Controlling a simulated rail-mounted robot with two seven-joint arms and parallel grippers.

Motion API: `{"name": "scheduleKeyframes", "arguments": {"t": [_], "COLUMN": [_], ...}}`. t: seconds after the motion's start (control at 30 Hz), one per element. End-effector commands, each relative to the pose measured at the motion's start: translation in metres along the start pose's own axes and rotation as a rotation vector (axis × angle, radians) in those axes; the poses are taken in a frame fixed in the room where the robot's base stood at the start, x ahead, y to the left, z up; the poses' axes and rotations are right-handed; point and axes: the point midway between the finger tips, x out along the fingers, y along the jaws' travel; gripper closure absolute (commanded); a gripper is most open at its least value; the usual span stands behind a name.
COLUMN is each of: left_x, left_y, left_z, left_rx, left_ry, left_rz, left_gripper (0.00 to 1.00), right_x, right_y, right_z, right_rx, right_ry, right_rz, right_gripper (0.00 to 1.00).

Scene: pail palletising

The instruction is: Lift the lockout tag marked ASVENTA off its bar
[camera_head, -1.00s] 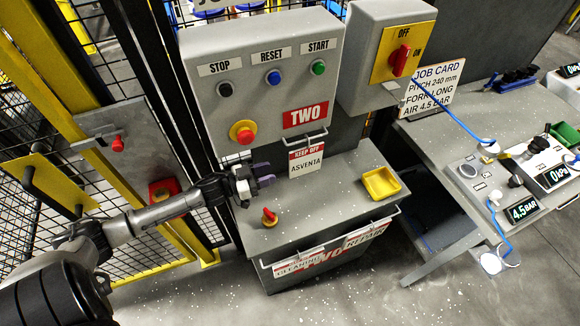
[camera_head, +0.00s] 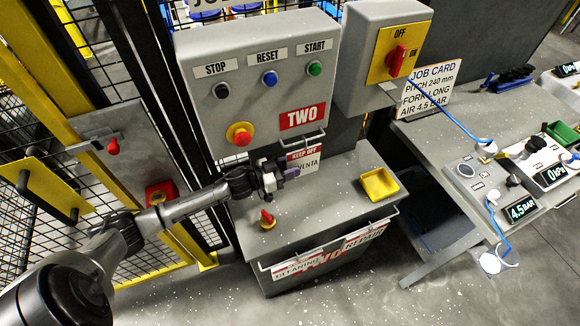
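The lockout tag marked ASVENTA (camera_head: 308,162) hangs from a bar (camera_head: 308,139) on the lower front of the grey panel. It is white with a red KEEP OFF band, and its lower left part is hidden behind my gripper. My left gripper (camera_head: 288,168) is at the tag's left edge, in front of it. Its fingers look parted, with the purple pad of one showing; whether they touch the tag I cannot tell. My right gripper is not in view.
The panel (camera_head: 255,110) has buttons and a red emergency stop (camera_head: 239,134). Below it, the grey ledge (camera_head: 335,200) carries a yellow tray (camera_head: 379,184) and a red-handled knob (camera_head: 267,219). Two more tags hang on the ledge's front rail. A switch box (camera_head: 385,55) is at right.

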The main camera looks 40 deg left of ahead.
Motion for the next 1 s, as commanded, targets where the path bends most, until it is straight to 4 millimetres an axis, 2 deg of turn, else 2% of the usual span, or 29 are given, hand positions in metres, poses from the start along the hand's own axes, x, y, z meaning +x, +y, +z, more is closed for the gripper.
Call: {"name": "scheduleKeyframes", "arguments": {"t": [0.1,0.5,1.0], "left_x": [0.0000,-0.0002,-0.0001], "left_y": [0.0001,0.0002,0.0001], "left_z": [0.0000,-0.0001,-0.0065], "left_rx": [0.000,0.000,0.000], "left_ry": [0.000,0.001,0.001], "left_rz": [0.000,0.000,0.001], "left_gripper": [0.64,1.00,1.00], "right_x": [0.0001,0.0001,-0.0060], "right_y": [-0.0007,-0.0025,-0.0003], "right_z": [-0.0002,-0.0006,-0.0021], "right_rx": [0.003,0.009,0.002], "right_ry": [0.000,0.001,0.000], "right_rz": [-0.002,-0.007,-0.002], "right_gripper": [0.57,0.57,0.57]}}
